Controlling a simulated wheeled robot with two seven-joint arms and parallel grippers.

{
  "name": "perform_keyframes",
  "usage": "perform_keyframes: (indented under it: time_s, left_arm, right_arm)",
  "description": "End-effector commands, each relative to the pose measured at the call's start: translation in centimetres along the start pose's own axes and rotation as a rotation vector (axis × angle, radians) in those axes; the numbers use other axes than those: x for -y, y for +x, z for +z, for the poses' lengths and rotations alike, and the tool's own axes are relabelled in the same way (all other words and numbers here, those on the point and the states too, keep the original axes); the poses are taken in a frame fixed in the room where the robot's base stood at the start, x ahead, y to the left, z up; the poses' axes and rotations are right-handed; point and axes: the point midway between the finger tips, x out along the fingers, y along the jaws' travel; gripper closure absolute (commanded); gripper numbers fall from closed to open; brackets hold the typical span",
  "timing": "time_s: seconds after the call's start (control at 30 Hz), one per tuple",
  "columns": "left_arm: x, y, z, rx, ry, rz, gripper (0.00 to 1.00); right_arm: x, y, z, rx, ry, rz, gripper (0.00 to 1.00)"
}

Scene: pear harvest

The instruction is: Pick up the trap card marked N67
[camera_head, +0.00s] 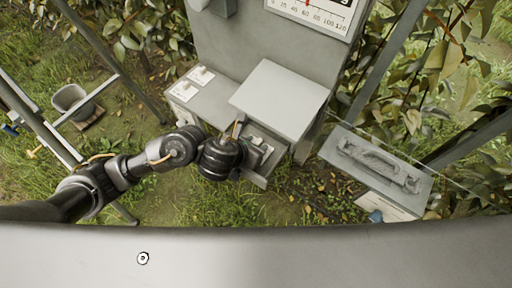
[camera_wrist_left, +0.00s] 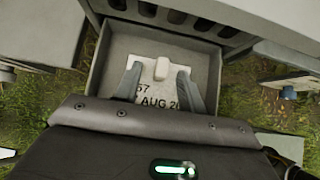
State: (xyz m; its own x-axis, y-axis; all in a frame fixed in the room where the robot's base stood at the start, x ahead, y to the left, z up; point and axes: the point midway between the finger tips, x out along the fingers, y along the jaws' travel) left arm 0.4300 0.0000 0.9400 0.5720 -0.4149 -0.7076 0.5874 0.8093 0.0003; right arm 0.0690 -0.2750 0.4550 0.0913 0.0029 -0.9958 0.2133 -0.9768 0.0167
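A white card (camera_wrist_left: 150,92) lies in an open grey drawer (camera_wrist_left: 99,72) in the left wrist view. Its print is partly hidden by my fingers; I read "67" or "57" and "AUG 2". A small pale grip block (camera_wrist_left: 162,68) stands on the card. My left gripper (camera_wrist_left: 159,82) is open, with one finger on each side of the block and a gap to it. In the head view my left gripper (camera_head: 257,152) is over the drawer (camera_head: 262,131), hiding most of the card. My right gripper is not in view.
Two white cards (camera_head: 201,76) (camera_head: 184,91) lie on a grey shelf (camera_head: 218,101) to the left. A grey lid (camera_head: 280,97) overhangs the drawer. A grey box with a handle (camera_head: 380,164) stands on the right. A bucket (camera_head: 72,97) is far left, and a dial (camera_head: 318,12) is above.

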Motion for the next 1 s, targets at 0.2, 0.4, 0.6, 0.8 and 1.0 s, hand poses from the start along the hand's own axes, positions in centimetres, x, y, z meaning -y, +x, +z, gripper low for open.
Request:
perform_keyframes:
  time_s: [0.2,0.4,0.6,0.8,1.0]
  left_arm:
    - [0.0,-0.1,0.0,0.0,0.0,0.0,0.74]
    - [0.0,-0.1,0.0,0.0,0.0,0.0,1.0]
    - [0.0,-0.1,0.0,0.0,0.0,0.0,1.0]
    - [0.0,-0.4,0.4,0.001,0.001,0.0,1.0]
    - [0.0,-2.0,2.0,0.002,0.0,-0.001,1.0]
  right_arm:
    - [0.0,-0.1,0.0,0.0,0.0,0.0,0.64]
    - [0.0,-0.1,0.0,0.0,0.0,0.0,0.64]
    - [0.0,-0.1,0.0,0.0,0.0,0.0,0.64]
    - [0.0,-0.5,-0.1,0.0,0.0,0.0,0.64]
    - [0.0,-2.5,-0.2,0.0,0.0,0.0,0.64]
